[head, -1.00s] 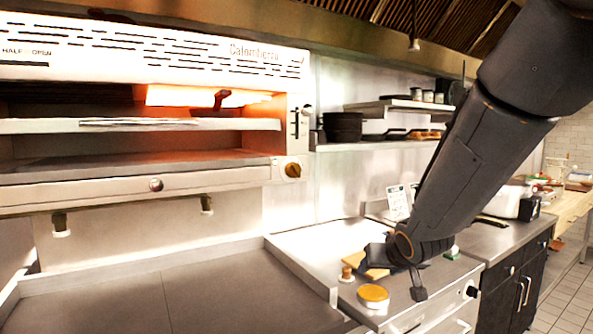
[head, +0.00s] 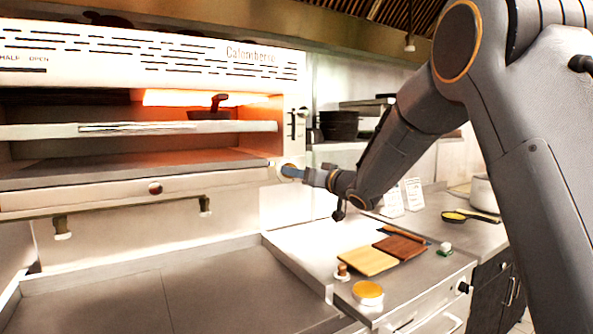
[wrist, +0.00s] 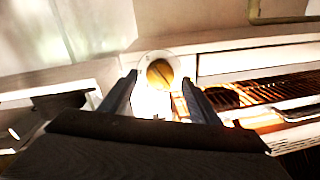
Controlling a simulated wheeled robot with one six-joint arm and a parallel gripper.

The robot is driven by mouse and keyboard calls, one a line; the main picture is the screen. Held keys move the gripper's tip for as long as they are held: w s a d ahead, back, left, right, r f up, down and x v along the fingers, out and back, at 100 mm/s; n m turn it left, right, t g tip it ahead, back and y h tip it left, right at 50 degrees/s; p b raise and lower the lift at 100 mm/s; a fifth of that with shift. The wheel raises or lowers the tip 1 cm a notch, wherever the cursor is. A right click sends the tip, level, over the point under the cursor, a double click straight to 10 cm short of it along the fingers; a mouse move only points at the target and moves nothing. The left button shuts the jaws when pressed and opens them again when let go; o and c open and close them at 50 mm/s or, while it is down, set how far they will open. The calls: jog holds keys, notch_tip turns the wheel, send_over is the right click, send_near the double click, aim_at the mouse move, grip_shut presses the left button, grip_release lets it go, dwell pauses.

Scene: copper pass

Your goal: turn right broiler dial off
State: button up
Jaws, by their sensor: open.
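The broiler (head: 110,187) is a large white unit at the left of the head view, with an orange glow inside its upper part. Its right dial is a brass-coloured knob (wrist: 160,73) on a round pale plate; in the wrist view it sits between my fingertips, its bar slanted. My gripper (head: 293,171) is at the broiler's lower right corner in the head view and covers most of the dial there. In the wrist view my gripper (wrist: 159,79) is open, with one finger on each side of the dial. I cannot tell whether the fingers touch it.
A dark pan (head: 210,114) sits on the broiler's upper shelf. Below are a steel counter (head: 215,285), a light board (head: 368,261), a brown board (head: 400,247) and a round yellow-topped container (head: 368,291). A pot (head: 486,190) stands at the right.

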jog(key=shift+x, duration=0.8)
jog(key=shift+c, duration=0.4)
jog(key=c, duration=1)
